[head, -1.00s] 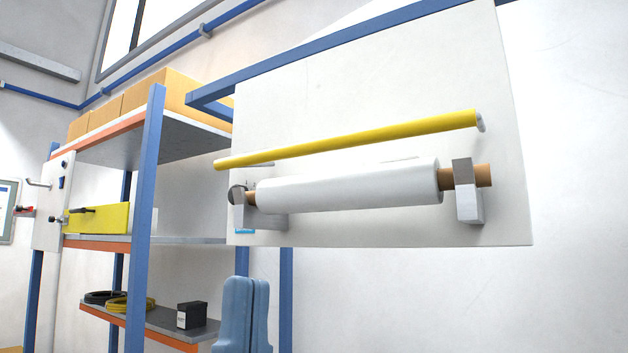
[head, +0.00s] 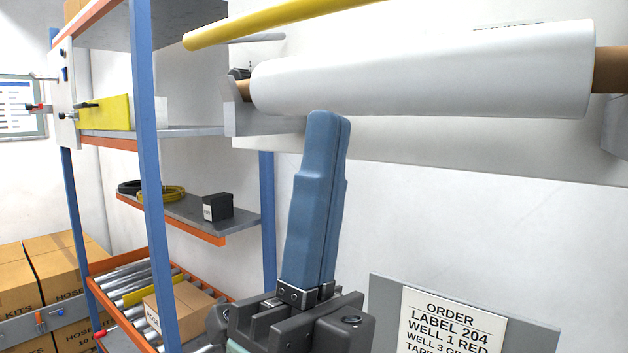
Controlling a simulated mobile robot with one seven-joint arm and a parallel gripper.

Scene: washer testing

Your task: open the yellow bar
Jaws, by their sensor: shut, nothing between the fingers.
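The yellow bar (head: 262,20) runs across the top of the head view, above the white roll, and slants up to the right. Its left end shows; its right part leaves the frame. The white roll (head: 430,72) sits on a brown core in grey brackets on a white panel. My gripper (head: 328,116) points upward with its two blue fingers together and nothing between them. Its tips appear just below the roll's lower edge, below and right of the bar's left end. I cannot tell whether the tips touch the roll.
A blue-post shelf (head: 150,190) stands on the left with a black box (head: 217,207), cable coils (head: 160,192) and a roller rack holding a carton (head: 178,308). An order sign (head: 450,325) is at the lower right. Bare wall lies right of my gripper.

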